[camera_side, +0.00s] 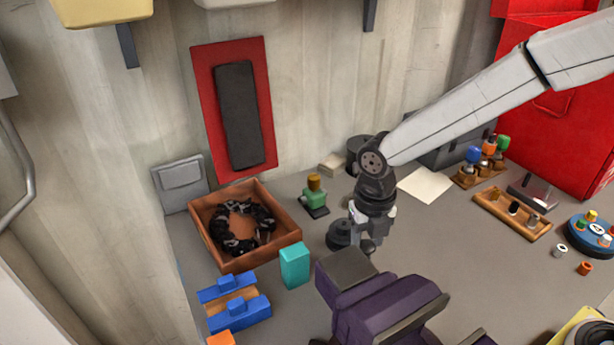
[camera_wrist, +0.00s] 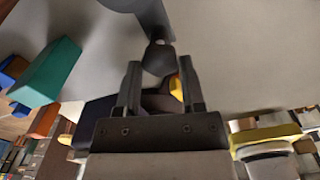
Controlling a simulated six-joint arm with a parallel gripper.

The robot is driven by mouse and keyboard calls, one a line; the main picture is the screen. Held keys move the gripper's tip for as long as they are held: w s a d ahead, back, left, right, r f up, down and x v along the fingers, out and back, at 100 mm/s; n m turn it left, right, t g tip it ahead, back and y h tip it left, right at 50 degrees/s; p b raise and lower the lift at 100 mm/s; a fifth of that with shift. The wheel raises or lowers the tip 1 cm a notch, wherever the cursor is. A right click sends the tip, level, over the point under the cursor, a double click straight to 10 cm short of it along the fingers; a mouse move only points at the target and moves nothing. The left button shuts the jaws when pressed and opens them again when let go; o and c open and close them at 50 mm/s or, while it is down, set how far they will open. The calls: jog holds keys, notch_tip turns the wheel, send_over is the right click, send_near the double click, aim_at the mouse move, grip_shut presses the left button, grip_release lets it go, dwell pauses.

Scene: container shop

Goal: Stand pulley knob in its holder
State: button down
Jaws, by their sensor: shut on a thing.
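My gripper (camera_side: 369,234) is shut on a small dark knob (camera_side: 368,248), which I take to be the pulley knob. In the wrist view, the knob (camera_wrist: 159,57) shows between the fingertips of my gripper (camera_wrist: 158,75). A round dark stand-like piece (camera_side: 339,236) is on the table just left of my gripper. A grey round shape (camera_wrist: 122,3) at the top edge of the wrist view may be the same piece. I cannot tell for sure whether it is the holder. The knob's lower end and any contact with the table are unclear.
A purple-and-black padded object (camera_side: 385,305) lies close in front of my gripper. A teal block (camera_side: 295,265), blue clamp-like piece (camera_side: 240,316) and wooden tray (camera_side: 222,262) are left. A pegged wooden rack (camera_side: 540,228) and blue disc (camera_side: 592,245) are right. Bare table lies between.

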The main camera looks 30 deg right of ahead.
dwell(0.3)
jog(key=shift+c, duration=0.5)
grip_release()
jog(key=shift+r, duration=3.45)
jog(key=shift+d, duration=0.1)
